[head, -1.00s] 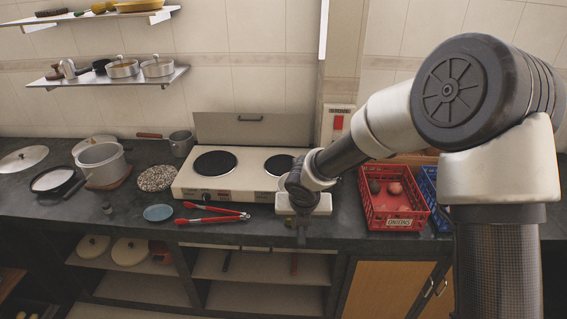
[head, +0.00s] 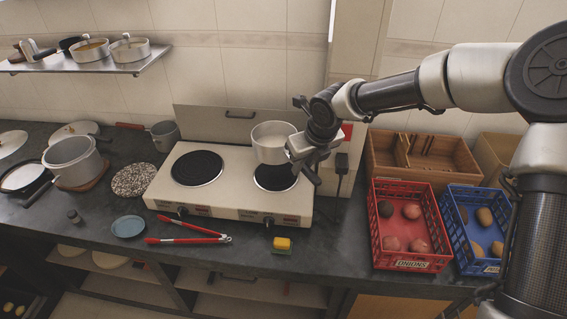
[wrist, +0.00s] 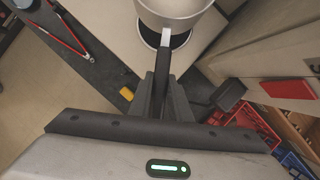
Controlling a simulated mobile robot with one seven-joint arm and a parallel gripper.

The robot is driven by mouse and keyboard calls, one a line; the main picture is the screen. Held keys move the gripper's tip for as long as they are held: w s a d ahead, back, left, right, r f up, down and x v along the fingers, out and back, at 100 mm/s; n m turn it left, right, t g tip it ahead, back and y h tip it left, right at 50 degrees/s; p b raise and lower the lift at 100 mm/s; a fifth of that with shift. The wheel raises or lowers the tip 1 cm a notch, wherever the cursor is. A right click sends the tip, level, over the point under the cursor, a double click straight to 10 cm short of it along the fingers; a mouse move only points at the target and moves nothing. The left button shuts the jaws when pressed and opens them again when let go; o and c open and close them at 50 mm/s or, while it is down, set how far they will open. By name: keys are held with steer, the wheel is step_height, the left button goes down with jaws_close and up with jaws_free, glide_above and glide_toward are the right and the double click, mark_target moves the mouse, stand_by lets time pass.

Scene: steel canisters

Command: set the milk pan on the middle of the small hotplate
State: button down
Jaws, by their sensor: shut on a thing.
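The milk pan (head: 273,145) is a light metal pan with a dark handle, held upright by the right hotplate. My gripper (head: 304,158) is shut on its handle, to the right of the pan. The wrist view shows the handle (wrist: 162,62) between the fingers (wrist: 163,92), with the pan body (wrist: 176,10) beyond. The small hotplate (head: 277,182) is the right black disc on the cream cooker; its near part shows and the pan hides its back. In the wrist view its dark rim (wrist: 178,40) shows below the pan. The pan looks slightly above it and toward its back.
The larger left hotplate (head: 197,168) is bare. Red tongs (head: 187,239) and a yellow sponge (head: 282,243) lie in front of the cooker (head: 225,203). A red-handled saucepan (head: 165,136) stands behind left. Red (head: 411,261) and blue (head: 474,263) crates stand right.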

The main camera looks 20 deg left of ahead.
mark_target(312, 173)
steer(key=shift+w+f, duration=0.2)
steer(key=shift+f+b, duration=0.65)
steer(key=shift+f, duration=4.05)
steer(key=c, duration=1.6)
jaws_free()
steer(key=shift+s+f, duration=0.1)
steer(key=shift+s, duration=0.05)
steer(key=shift+c, duration=0.2)
steer(key=shift+d+r, duration=0.2)
steer(key=shift+r, duration=0.4)
steer(key=p+v, duration=0.2)
steer(key=v, duration=0.9)
steer(key=shift+s, duration=0.2)
steer(key=shift+f, duration=0.1)
